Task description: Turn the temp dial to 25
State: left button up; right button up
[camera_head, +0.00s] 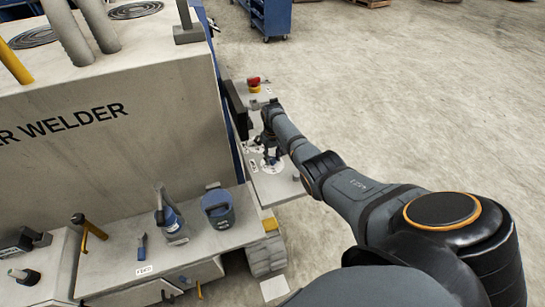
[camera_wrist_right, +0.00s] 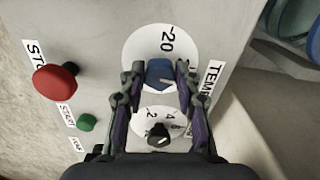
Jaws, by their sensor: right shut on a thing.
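The temp dial (camera_wrist_right: 142,45) is a white disc with a blue knob (camera_wrist_right: 160,71) at its centre, beside a TEMP label (camera_wrist_right: 215,82). The number -20 shows at the top of the disc; other marks are hidden by my gripper. My right gripper (camera_wrist_right: 158,78) is shut on the blue knob, one finger on each side. A white pointer line on the knob is hard to read. In the head view, my right gripper (camera_head: 269,146) is at the panel, over the white dial (camera_head: 272,168). My left gripper is not in view.
Below the temp dial is a smaller numbered dial with a black knob (camera_wrist_right: 158,135), between my fingers. A red button (camera_wrist_right: 55,82) and green button (camera_wrist_right: 87,122) are to the left. The large welder body (camera_head: 110,130) stands left of the panel. A bench (camera_head: 115,255) holds several tools.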

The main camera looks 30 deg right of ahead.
aim_at(273, 159)
jog(key=shift+r+n, duration=0.1)
jog(key=shift+n, duration=0.8)
jog(key=o, duration=1.1)
jog(key=shift+o, duration=0.2)
notch_tip(273, 159, up, 12)
